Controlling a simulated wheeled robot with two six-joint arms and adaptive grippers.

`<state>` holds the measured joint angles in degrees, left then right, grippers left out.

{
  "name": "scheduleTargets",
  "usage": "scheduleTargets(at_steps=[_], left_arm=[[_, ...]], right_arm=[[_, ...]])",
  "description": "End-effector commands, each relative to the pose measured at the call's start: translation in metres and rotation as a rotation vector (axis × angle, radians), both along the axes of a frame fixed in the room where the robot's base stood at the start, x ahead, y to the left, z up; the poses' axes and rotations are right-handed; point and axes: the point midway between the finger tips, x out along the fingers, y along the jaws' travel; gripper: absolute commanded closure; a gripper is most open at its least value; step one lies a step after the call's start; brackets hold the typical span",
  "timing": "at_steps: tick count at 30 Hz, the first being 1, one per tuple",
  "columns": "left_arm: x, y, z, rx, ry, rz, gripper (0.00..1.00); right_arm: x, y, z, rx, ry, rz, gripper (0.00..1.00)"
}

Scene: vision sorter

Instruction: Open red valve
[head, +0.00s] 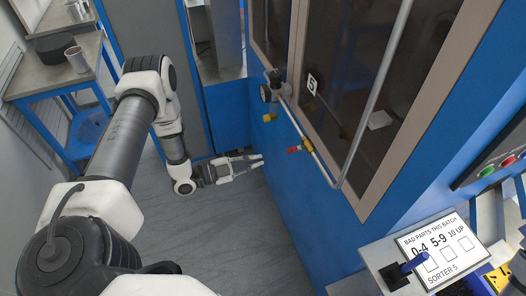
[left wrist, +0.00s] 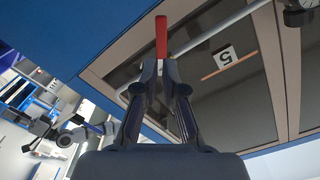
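The red valve handle (head: 294,149) sits on a thin pipe along the blue machine wall, with a yellow piece beside it. In the left wrist view the red handle (left wrist: 161,36) stands upright in the picture, just beyond and in line with the gap between my fingertips. My left gripper (head: 262,160) is to the left of the handle and slightly lower in the head view, pointing towards the wall. Its fingers (left wrist: 159,68) are apart with a narrow gap and nothing held. Whether they touch the handle is not clear, but the head view shows a space between.
A round gauge (head: 266,93) and a yellow handle (head: 269,117) are on the wall above. A bent grey pipe (head: 372,95) crosses the window. A blue-framed table (head: 50,78) stands at left. A sorter sign (head: 441,250) and panel are at lower right. Floor (head: 235,225) is clear.

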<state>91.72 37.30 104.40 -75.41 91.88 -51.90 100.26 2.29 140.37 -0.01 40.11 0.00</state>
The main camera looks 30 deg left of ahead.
Motion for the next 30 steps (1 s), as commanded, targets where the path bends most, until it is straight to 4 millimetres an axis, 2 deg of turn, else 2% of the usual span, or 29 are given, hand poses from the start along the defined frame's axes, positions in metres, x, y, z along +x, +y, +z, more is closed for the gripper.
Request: scheduleTargets(at_steps=[2, 7, 10, 13, 15, 19, 23, 30], left_arm=[[-0.002, -0.003, -0.006, 0.122, -0.061, -0.020, 1.00], [-0.029, -0.022, -0.035, 0.616, -0.350, -0.217, 1.00], [-0.038, -0.026, -0.045, 0.898, -0.610, -0.354, 1.00], [-0.036, -0.025, -0.047, 1.107, -0.870, -0.440, 1.00], [-0.025, -0.021, -0.032, 1.132, -0.936, -0.416, 1.00], [-0.010, -0.018, -0.014, 1.145, -0.967, -0.374, 1.00], [-0.004, -0.028, -0.014, 1.143, -0.966, -0.378, 1.00], [0.024, -0.068, -0.022, 1.142, -0.967, -0.381, 1.00]], right_arm=[[0.000, 0.000, 0.000, 0.000, 0.000, 0.000, 0.46], [0.000, 0.000, -0.005, 0.000, 0.000, 0.000, 0.46], [0.000, 0.000, -0.020, 0.000, 0.000, 0.000, 0.46], [0.000, 0.000, -0.043, 0.000, 0.000, 0.000, 0.46], [0.000, 0.000, -0.055, 0.000, 0.001, 0.000, 0.46], [0.000, 0.000, -0.056, 0.000, 0.001, 0.000, 0.46], [0.000, 0.000, -0.052, 0.000, 0.000, 0.000, 0.46], [0.000, 0.000, -0.043, 0.000, 0.000, 0.000, 0.46]])
